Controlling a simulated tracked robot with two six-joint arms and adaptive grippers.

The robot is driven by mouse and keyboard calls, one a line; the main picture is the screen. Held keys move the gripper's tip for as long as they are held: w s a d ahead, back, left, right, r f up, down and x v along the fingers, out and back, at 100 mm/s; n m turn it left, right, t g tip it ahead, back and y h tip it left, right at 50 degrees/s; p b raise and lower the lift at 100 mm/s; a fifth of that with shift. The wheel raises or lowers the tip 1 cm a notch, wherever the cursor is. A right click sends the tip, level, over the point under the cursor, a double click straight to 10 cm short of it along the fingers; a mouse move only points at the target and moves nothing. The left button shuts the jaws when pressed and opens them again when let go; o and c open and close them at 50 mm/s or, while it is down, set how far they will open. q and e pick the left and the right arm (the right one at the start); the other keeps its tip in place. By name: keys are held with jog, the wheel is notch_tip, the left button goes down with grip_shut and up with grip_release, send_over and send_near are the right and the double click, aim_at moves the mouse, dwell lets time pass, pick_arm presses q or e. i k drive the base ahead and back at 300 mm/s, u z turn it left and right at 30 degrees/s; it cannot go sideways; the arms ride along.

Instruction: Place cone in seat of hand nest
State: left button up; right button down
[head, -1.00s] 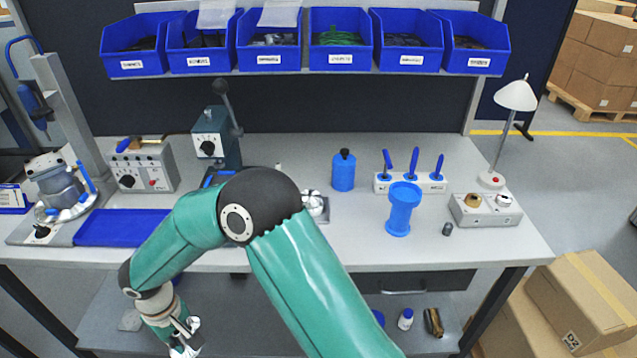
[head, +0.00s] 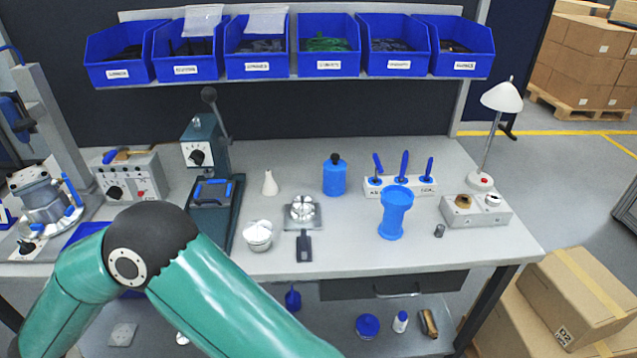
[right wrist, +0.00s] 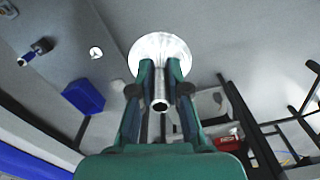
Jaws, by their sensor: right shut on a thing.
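My right gripper (right wrist: 160,80) is shut on a shiny metal cone (right wrist: 160,48) in the right wrist view. The cone's wide flared end points away from me, and its hollow stem (right wrist: 160,104) lies between the fingers. In the head view my green arm crosses the lower left, and its gripper is out of frame. A grey square plate with a dark front tab (head: 304,248), seemingly the hand nest, stands mid-bench. A round silver part (head: 302,208) sits on it, and I cannot tell whether that is its seat. My left gripper is not in view.
A ribbed silver part (head: 258,234) and a white flask (head: 269,184) stand left of the plate. A green press (head: 212,190) stands farther left. A blue bottle (head: 335,176) and a blue spool-shaped cup (head: 395,212) stand to the right.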

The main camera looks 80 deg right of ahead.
aim_at(397, 199)
jog(key=z, duration=0.05)
jog(key=k, duration=1)
jog(key=z, duration=0.2)
